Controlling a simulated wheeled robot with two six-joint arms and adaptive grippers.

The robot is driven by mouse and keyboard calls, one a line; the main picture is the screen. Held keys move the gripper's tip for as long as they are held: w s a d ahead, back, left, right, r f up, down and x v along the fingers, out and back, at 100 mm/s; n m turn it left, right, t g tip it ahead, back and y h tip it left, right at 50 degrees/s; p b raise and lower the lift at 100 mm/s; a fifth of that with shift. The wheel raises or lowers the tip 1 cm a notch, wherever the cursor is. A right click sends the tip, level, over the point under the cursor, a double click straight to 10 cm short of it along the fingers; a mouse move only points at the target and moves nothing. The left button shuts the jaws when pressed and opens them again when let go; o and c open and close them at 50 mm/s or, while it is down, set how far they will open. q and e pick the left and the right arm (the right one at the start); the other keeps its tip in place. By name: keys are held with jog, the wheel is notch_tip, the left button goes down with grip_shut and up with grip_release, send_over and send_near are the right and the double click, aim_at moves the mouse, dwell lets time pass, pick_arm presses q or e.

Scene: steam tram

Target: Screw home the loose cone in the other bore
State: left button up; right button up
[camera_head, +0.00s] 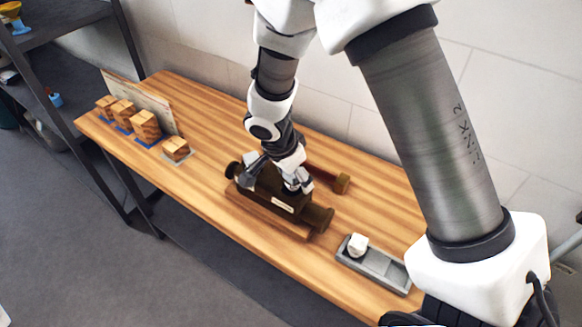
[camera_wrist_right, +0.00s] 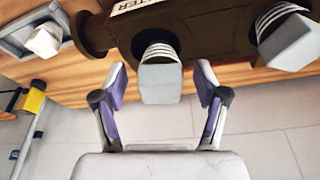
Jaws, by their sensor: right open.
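A dark brown cylindrical body (camera_head: 318,214) with a pale label lies on the bench; it crosses the top of the right wrist view (camera_wrist_right: 205,28). Two grey square-headed cones stick out of its bores there. One cone (camera_wrist_right: 160,84) sits between my right gripper's fingers, with pale thread showing at its base. The other cone (camera_wrist_right: 292,42) is to the right and also shows thread. My right gripper (camera_wrist_right: 161,82) is open around the first cone, with a gap on each side. In the head view my right gripper (camera_head: 298,184) hides the cones.
A grey tray (camera_head: 388,272) with a white piece (camera_head: 357,244) lies right of the body. A mallet-like tool (camera_head: 341,183) lies behind it. Several wooden blocks (camera_head: 146,124) stand on the left. The bench (camera_head: 215,120) between is clear.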

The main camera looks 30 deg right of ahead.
jog(key=shift+a+r, duration=0.1)
jog(key=shift+a, duration=0.15)
jog(key=shift+c, duration=0.4)
grip_shut()
jog(key=shift+f+m+g+b, duration=0.2)
jog(key=shift+m+g+b, duration=0.2)
jog(key=shift+m+b, duration=0.6)
jog(key=shift+m, duration=0.9)
jog(key=shift+r, duration=0.15)
jog(key=shift+d+m+g, duration=0.1)
jog(key=shift+m+g, duration=0.2)
